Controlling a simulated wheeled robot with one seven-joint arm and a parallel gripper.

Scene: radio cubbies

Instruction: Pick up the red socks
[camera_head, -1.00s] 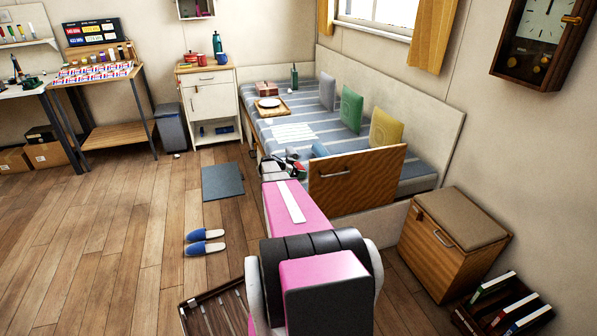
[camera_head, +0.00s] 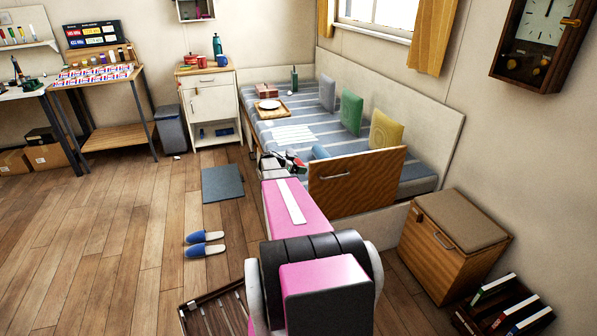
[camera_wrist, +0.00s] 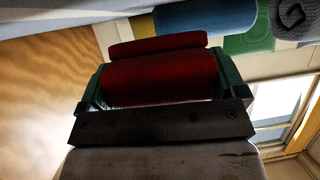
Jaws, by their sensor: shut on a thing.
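The red socks (camera_wrist: 160,76) are a rolled red bundle, seen close up in the wrist view. My gripper (camera_wrist: 158,80) is shut on them, with a green finger at either side of the roll. In the head view my gripper (camera_head: 292,160) is at the near edge of the striped bench, just left of the upright wooden panel (camera_head: 357,180). The socks are small there and mostly hidden by the gripper and my pink arm.
A blue roll (camera_wrist: 190,17) and a dark grey roll (camera_wrist: 294,14) lie beyond the gripper. Cushions stand along the striped bench (camera_head: 290,133). A padded wooden box (camera_head: 450,245) is at right.

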